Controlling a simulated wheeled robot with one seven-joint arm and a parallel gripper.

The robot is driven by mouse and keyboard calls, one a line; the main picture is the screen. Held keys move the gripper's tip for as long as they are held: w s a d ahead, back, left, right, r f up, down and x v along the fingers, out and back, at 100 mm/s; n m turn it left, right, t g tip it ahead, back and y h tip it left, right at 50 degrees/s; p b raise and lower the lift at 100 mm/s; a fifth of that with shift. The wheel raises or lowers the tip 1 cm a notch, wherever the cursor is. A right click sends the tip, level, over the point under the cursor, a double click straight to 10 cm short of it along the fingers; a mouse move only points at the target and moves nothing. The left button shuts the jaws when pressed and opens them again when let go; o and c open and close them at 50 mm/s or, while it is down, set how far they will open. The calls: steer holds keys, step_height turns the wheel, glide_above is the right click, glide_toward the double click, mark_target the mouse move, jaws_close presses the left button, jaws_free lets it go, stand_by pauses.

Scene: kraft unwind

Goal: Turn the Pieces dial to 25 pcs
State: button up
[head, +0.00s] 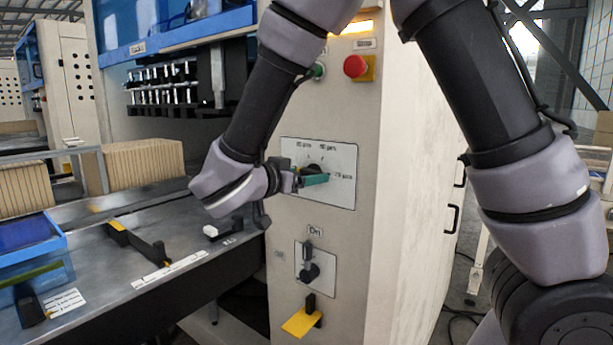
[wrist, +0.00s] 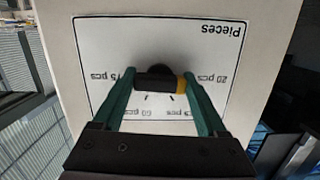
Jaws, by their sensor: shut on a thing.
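The Pieces dial (wrist: 155,81) is a dark bar-shaped knob with a yellow end, on a white plate (wrist: 105,40) on the machine's front. In the wrist view the plate is upside down. The knob lies nearly level across the picture, its yellow end to the right, toward a label that looks like "20 pcs". "75 pcs" is at its other end, and two labels are below. The 25 pcs label cannot be read surely. My gripper (wrist: 160,82) has its green fingers shut on the knob's two ends. In the head view my gripper (head: 313,178) hides the plate's left part.
A red stop button (head: 355,66) is above the plate, a green button (head: 319,70) to its left. A lower On switch (head: 310,272) and a yellow tab (head: 301,322) are below. A metal table (head: 150,240) with a blue tray (head: 35,250) stands at left.

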steer(key=m, duration=0.3)
steer(key=shift+m+t+y, duration=0.3)
steer(key=shift+m, duration=1)
steer(key=shift+m+t, duration=0.3)
steer(key=shift+m, duration=0.6)
steer(key=shift+w+m, duration=0.1)
steer(key=shift+m, duration=0.8)
steer(key=shift+f+m+t, duration=0.1)
steer(key=shift+m+t, duration=0.2)
steer(key=shift+a+m+y, duration=0.1)
steer(key=shift+m+y, duration=0.2)
steer(key=shift+m, duration=0.1)
